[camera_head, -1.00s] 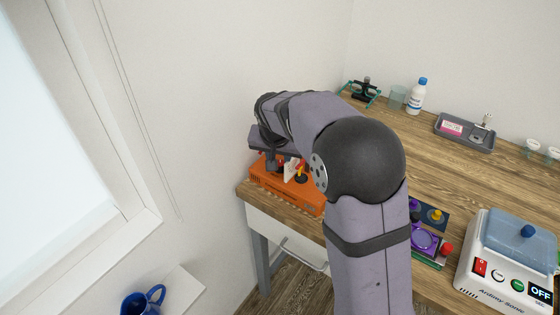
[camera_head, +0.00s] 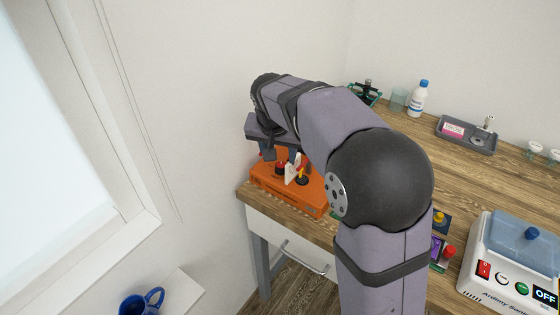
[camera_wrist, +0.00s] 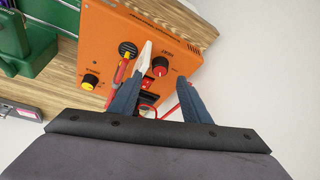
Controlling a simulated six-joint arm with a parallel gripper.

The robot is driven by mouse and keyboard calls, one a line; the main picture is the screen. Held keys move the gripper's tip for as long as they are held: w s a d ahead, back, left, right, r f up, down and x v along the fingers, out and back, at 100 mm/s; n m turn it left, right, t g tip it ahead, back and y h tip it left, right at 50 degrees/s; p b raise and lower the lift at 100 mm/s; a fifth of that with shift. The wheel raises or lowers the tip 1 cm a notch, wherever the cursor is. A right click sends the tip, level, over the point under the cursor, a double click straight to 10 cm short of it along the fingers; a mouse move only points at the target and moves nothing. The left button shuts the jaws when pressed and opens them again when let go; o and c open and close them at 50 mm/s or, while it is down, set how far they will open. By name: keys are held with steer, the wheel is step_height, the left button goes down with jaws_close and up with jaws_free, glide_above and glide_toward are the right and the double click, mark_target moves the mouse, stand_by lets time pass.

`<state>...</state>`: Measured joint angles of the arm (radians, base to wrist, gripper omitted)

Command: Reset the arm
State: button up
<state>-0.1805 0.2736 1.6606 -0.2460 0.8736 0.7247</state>
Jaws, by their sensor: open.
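The frame warmer is an orange box (camera_head: 290,190) on the near left corner of the bench, and it fills much of the wrist view (camera_wrist: 108,42). Its heat dial (camera_wrist: 160,66) is a black knob with a red face, with upside-down lettering beside it. I cannot read its setting. My gripper (camera_wrist: 158,70) is open, with its two dark blue fingers on either side of the dial in the picture. I cannot tell whether they touch it. In the head view my gripper (camera_head: 268,154) hangs over the left part of the box.
A yellow-faced knob (camera_wrist: 90,81), a white pointed piece (camera_wrist: 144,56) and a red-and-yellow tool (camera_wrist: 119,72) are close by on the box. A green object (camera_wrist: 40,35) stands beside it. The wall is close on the left. A white Ardmy Sonic cleaner (camera_head: 493,275) stands at right.

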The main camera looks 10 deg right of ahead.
steer(key=shift+v, duration=0.9)
steer(key=s+d+f+n+g+p, duration=0.1)
steer(key=s+f, duration=0.2)
steer(key=s, duration=0.6)
steer(key=s+d+f+n+g+y+p, duration=0.1)
steer(key=s+f, duration=0.3)
steer(key=s, duration=0.4)
steer(key=s+d+f+n+g+p, duration=0.1)
steer(key=s+f, duration=0.3)
steer(key=s, duration=0.5)
steer(key=shift+s+d+n+g+p, duration=0.35)
steer(key=shift+d+n+g, duration=0.4)
steer(key=shift+n, duration=0.15)
steer(key=shift+w+r, duration=0.1)
